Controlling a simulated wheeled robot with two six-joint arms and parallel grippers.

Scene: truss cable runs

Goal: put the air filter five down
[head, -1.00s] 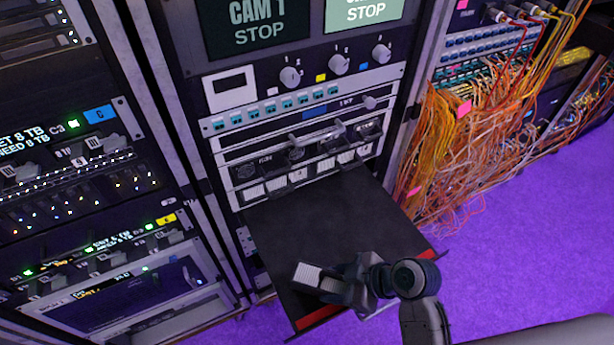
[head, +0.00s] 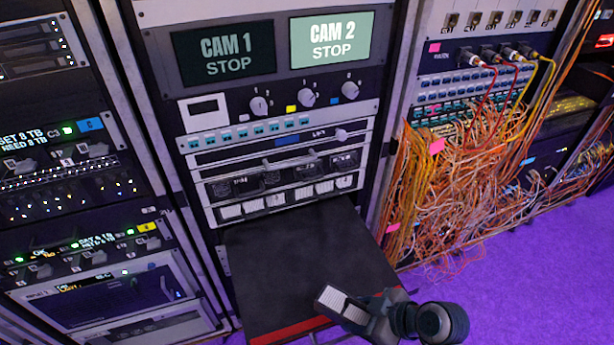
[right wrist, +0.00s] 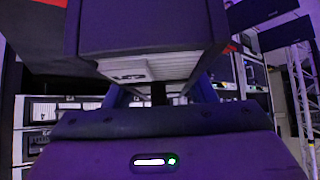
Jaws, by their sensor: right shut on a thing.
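The air filter (head: 342,302) is a small block with a pale ribbed face. My right gripper (head: 362,314) is shut on it, over the front right part of a black pull-out shelf (head: 290,262). I cannot tell from the head view whether the filter touches the shelf. In the right wrist view the filter's pale ribbed face (right wrist: 165,67) and a small label show between the fingers, under a large dark block. The label is too blurred to read. My left gripper is not in view.
The shelf looks bare and has a red strip (head: 288,332) along its front edge. Above it, a rack panel holds several pale ribbed squares (head: 276,200). Loose orange cables (head: 450,190) hang to the right, above the purple floor (head: 520,265).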

